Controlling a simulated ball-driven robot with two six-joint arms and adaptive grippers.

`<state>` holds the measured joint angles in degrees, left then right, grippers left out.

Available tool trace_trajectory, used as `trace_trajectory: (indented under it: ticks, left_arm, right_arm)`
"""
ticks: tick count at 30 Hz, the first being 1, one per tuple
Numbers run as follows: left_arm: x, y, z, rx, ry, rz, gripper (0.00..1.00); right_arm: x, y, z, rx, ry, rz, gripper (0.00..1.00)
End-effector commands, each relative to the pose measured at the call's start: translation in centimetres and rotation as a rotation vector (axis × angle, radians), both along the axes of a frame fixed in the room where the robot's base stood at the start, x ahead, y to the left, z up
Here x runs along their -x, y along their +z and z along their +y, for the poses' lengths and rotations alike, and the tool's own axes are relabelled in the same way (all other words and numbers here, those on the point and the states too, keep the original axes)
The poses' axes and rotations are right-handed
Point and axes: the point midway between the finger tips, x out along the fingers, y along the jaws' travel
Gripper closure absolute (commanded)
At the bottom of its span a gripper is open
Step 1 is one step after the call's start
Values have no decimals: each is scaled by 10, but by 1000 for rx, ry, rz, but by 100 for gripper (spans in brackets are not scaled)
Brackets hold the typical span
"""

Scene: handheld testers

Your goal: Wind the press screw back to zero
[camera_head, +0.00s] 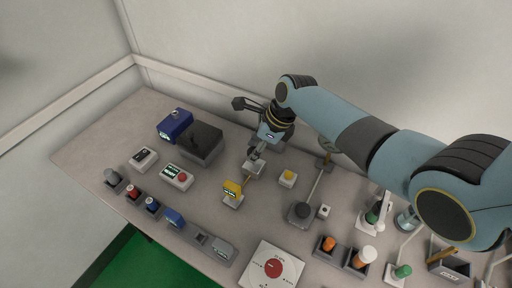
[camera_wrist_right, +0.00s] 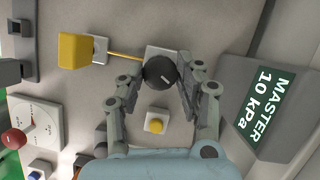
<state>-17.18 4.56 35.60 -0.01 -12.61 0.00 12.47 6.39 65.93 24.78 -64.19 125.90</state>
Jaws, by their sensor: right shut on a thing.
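The press screw's round black knob (camera_wrist_right: 160,72), with a white mark on its face, sits over a pale base block in the right wrist view. A thin yellow line joins it to a yellow gauge (camera_wrist_right: 75,50), which also shows in the head view (camera_head: 233,188). My right gripper (camera_wrist_right: 163,78) has its two fingers on either side of the knob, shut on it. In the head view, my right gripper (camera_head: 256,160) reaches down to the bench behind the yellow gauge, and the knob is hidden there. My left gripper is not in view.
A dark master gauge reading 10 kPa (camera_wrist_right: 265,110) stands close on the right in the wrist view. A yellow button (camera_head: 287,178) is beside the press. A dark box (camera_head: 203,143) and blue device (camera_head: 175,125) stand left. A white plate (camera_head: 262,282) lies in front.

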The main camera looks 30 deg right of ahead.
Motion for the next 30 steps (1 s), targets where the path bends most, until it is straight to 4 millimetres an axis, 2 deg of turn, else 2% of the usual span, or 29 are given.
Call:
trace_trajectory:
  ticks: [8, 14, 30]
  left_arm:
    - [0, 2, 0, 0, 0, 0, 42]
    - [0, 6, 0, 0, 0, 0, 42]
    - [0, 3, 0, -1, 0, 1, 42]
  right_arm:
    - [0, 0, -1, -1, 45, 2, 97]
    - [-1, 1, -1, -1, 159, 2, 97]
    - [-4, -1, -1, -2, 658, 1, 97]
